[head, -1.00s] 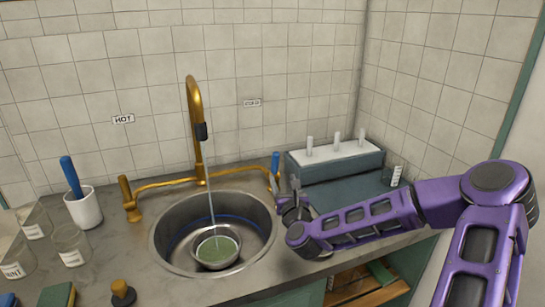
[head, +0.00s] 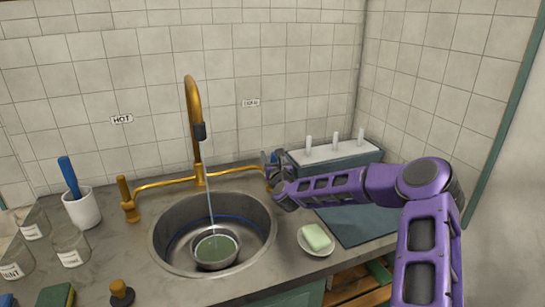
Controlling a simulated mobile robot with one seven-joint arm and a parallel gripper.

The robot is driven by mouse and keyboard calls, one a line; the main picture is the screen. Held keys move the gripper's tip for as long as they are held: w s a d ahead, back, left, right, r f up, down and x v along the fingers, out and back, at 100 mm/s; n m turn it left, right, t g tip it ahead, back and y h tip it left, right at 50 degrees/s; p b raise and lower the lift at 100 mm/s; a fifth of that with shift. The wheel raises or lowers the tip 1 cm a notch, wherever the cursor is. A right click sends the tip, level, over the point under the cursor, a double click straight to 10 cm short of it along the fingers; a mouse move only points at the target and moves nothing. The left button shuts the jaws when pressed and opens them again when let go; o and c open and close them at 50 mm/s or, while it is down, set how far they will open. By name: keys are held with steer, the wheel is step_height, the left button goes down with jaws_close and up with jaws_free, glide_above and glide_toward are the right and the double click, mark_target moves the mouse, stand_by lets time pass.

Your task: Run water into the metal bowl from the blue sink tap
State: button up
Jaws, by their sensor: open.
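The metal bowl (head: 215,262) stands upright in the round sink (head: 172,262), with greenish contents inside. A thin stream of water (head: 211,185) falls from the brass spout (head: 192,95) into it. The blue tap handle (head: 274,157) at the right end of the brass pipe is mostly hidden by my gripper (head: 271,163). My gripper is open with its fingers at the handle; I cannot tell whether they touch it.
A soap bar (head: 316,237) lies on a white dish right of the sink, below my forearm. A rack with white pegs (head: 330,152) stands behind my arm. A white cup (head: 83,210) with a blue-handled tool and glass jars (head: 69,249) stand at left.

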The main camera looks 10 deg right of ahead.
steer(key=shift+w, duration=0.1)
jaws_close()
stand_by(0.3)
stand_by(1.1)
